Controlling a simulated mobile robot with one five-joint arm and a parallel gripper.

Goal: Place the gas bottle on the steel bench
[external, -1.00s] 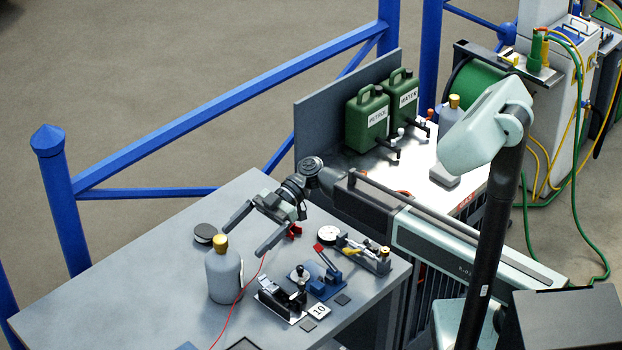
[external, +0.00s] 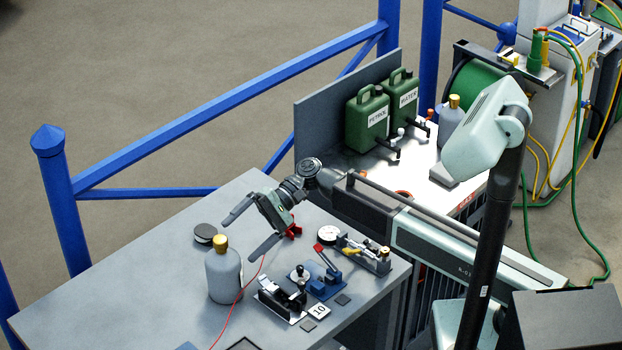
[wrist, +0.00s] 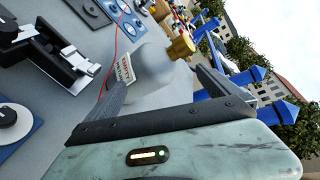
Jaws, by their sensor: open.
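A grey gas bottle (external: 224,277) with a brass cap stands upright on the near grey bench (external: 130,290). In the wrist view the bottle (wrist: 153,72) shows between my two fingers, with its brass cap to the upper right and a small printed label on its side. My gripper (external: 238,241) is open and empty, just behind and right of the bottle, with its fingers pointing toward it. I cannot tell whether a finger touches it. A similar brass-capped bottle (external: 450,121) stands on the bright steel-looking surface (external: 430,197) behind my arm.
A dark round disc (external: 205,233) lies behind the bottle. A black clamp-like device (external: 280,298), a blue fixture (external: 326,285) and a white dial (external: 329,235) crowd the right side. A red cord (external: 237,298) runs beside the bottle. Green jerrycans (external: 368,120) stand at the back. The bench's left is clear.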

